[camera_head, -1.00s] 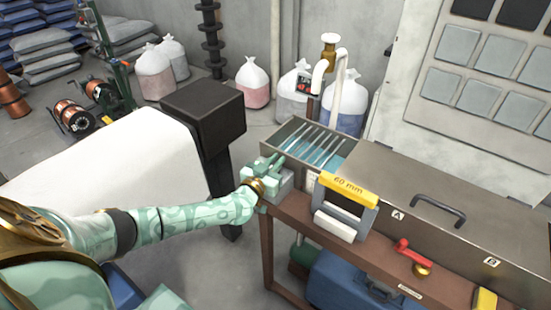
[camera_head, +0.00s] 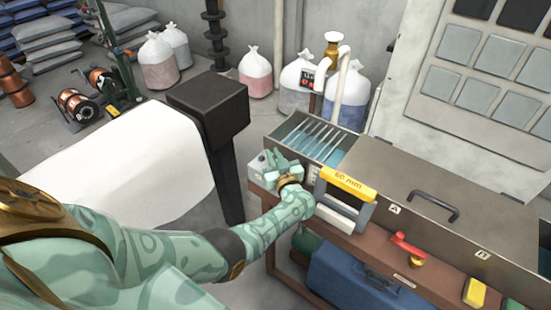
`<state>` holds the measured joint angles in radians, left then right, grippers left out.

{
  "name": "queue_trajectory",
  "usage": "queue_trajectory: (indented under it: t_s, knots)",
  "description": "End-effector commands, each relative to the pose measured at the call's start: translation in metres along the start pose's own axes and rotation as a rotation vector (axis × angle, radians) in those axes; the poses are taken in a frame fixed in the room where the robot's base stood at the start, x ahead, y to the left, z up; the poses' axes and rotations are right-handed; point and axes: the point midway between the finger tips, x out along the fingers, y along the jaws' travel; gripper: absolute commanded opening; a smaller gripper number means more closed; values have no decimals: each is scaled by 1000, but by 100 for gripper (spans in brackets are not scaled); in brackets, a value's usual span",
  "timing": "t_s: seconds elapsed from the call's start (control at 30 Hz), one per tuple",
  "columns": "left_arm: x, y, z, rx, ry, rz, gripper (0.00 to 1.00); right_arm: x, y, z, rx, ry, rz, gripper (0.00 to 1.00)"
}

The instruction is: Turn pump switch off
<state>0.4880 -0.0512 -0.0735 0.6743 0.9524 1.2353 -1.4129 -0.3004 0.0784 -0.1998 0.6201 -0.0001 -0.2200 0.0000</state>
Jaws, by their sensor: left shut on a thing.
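A small pale grey box (camera_head: 257,171), which looks like the pump switch, sits at the left end of the brown bench. My left gripper (camera_head: 274,163), mint green, is over the top of this box with its fingers closed. It appears shut on the switch part there, but the fingers hide that part, so its position cannot be read. My left forearm comes in from the lower left and covers the right side of the box. My right gripper is not in view.
A yellow-topped grey frame marked 60 mm (camera_head: 347,184) stands close right of my left gripper. A red-handled valve (camera_head: 408,246) is on the bench. A black post (camera_head: 207,110) stands left.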

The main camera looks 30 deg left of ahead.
Motion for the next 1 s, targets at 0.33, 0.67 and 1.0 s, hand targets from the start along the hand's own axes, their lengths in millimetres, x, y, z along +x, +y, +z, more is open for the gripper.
queue_trajectory:
  t_s: [0.33, 0.67, 1.0]
  knots:
    - [0, -3, 3, 2, -1, -169, 0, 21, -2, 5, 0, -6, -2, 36]
    - [0, -4, 0, 2, 0, -212, 0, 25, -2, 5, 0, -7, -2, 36]
    - [0, -4, -1, 1, 2, -212, 24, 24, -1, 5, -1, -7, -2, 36]
